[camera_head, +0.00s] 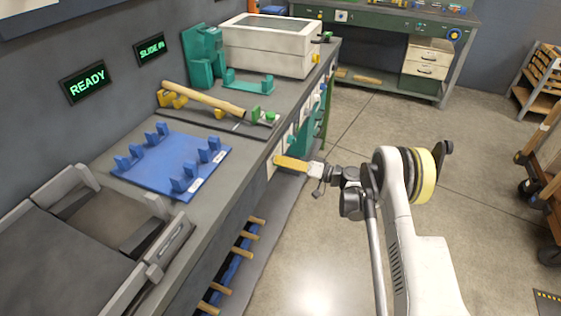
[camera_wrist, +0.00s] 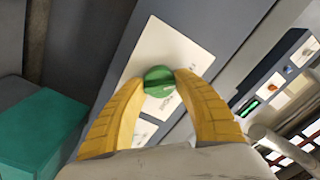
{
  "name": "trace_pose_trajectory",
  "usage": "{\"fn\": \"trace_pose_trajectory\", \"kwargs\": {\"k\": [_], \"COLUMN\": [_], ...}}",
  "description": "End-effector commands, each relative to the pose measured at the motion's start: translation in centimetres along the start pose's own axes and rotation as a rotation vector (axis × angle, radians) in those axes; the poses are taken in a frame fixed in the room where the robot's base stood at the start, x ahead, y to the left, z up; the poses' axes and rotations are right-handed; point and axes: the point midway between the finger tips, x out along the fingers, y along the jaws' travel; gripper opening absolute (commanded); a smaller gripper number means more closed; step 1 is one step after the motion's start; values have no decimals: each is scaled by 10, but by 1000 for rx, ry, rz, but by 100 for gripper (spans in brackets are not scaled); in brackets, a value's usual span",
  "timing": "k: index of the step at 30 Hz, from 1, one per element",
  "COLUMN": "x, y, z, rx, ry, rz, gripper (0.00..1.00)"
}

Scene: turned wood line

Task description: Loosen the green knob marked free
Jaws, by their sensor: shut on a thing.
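The green knob (camera_wrist: 160,76) is round with a dark slot across it and sits on a white plate (camera_wrist: 153,48) in the wrist view. The lettering on the plate is partly hidden and I cannot read it. My gripper (camera_wrist: 161,84) has a yellow finger on each side of the knob, with the fingertips closed against it. In the head view my gripper (camera_head: 277,161) reaches the bench's front face from the right, and the knob is hidden there.
The bench (camera_head: 246,150) carries a blue rack (camera_head: 165,165), a turned wooden piece (camera_head: 205,101) on supports and a white-lidded box (camera_head: 268,45). Several wooden rods (camera_head: 240,244) stick out below. The floor (camera_head: 310,250) right of the bench is clear near the gripper.

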Motion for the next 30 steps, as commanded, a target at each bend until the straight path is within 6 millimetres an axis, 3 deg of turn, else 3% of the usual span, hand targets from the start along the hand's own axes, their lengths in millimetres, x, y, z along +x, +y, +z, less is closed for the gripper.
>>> {"fn": "trace_pose_trajectory", "kwargs": {"k": [21, 22, 24, 30], "x": [0, 0, 0, 0], "y": [-1, -1, -1, 0], "z": [-2, -2, -2, -1], "rx": [-77, -77, -77, -77], "ry": [5, 5, 4, 2], "rz": [0, 0, 0, 0], "gripper": [5, 38, 59, 59]}}
